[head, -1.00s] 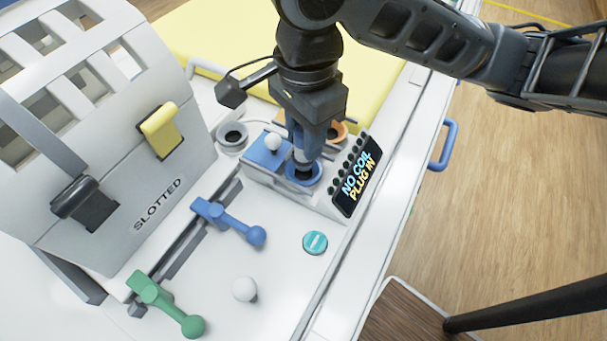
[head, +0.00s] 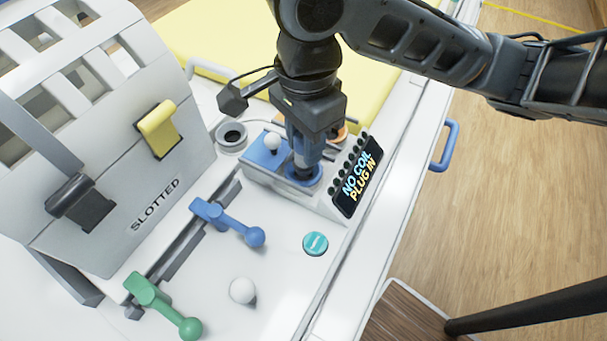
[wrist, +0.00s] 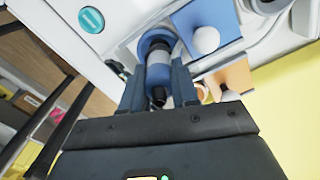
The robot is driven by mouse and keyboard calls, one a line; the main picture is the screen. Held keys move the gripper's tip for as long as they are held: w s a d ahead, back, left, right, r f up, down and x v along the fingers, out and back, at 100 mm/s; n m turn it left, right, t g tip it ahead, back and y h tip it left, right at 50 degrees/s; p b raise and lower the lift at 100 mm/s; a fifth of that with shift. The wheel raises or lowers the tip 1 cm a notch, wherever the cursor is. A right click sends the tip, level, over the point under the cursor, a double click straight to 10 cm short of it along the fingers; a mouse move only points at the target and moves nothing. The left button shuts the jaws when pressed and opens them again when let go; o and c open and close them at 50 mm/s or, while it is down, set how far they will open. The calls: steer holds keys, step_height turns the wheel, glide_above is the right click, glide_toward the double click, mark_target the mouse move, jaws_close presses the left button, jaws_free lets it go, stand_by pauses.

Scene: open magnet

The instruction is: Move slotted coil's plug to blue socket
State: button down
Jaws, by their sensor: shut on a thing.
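The slotted coil (head: 112,130) is the white slotted shell labelled SLOTTED at the left of the head view. Its plug (wrist: 159,75), a blue and grey cylinder, stands between my gripper's fingers. My gripper (head: 306,158) points down over the blue socket (head: 303,180) and is shut on the plug. In the wrist view the fingers (wrist: 160,85) close on both sides of the plug, and its far end meets the ring of the blue socket (wrist: 158,42). How deep it sits cannot be told. The display (head: 358,184) reads NO COIL PLUG IN.
A blue block with a white knob (head: 272,142) stands left of the socket. The orange socket (head: 340,133) is partly hidden behind my gripper. A grey round socket (head: 231,137), blue lever (head: 230,220), green lever (head: 162,305) and teal button (head: 315,243) are nearby.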

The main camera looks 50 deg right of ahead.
steer(key=shift+f+b, duration=0.5)
steer(key=shift+f, duration=0.55)
steer(key=c, duration=0.8)
jaws_free()
steer(key=shift+r+p, duration=1.1)
steer(key=shift+r, duration=2.85)
